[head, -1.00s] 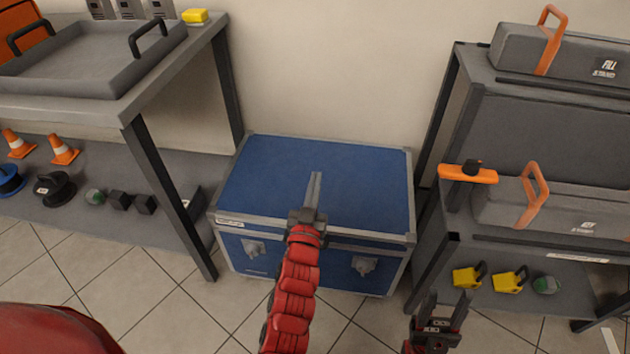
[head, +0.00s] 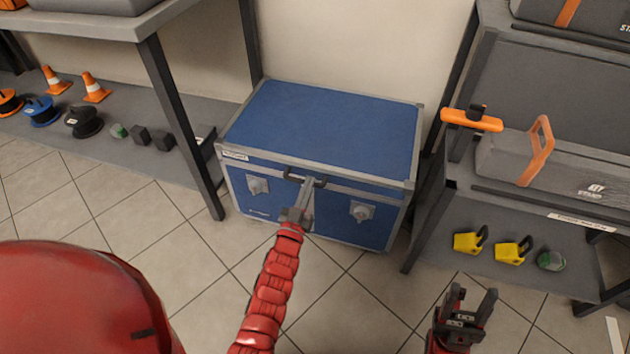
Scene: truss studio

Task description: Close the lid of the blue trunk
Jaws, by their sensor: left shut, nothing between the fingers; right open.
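The blue trunk (head: 318,130) stands on the tiled floor against the wall, with grey metal edges and two latches on its front. Its lid lies flat on the body, and I see no gap along the seam. My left gripper (head: 308,186) is shut and empty at the front of the trunk, by the dark handle (head: 303,178) below the lid's front edge. I cannot tell whether its tip touches the handle. My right gripper (head: 470,298) is open and empty, low at the right, apart from the trunk.
A grey table (head: 90,24) stands left of the trunk, with cones and cable reels on its lower shelf. A grey shelf rack (head: 480,195) stands close on the right, with a grey case (head: 545,165) and yellow items (head: 468,243). The tiled floor in front is clear.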

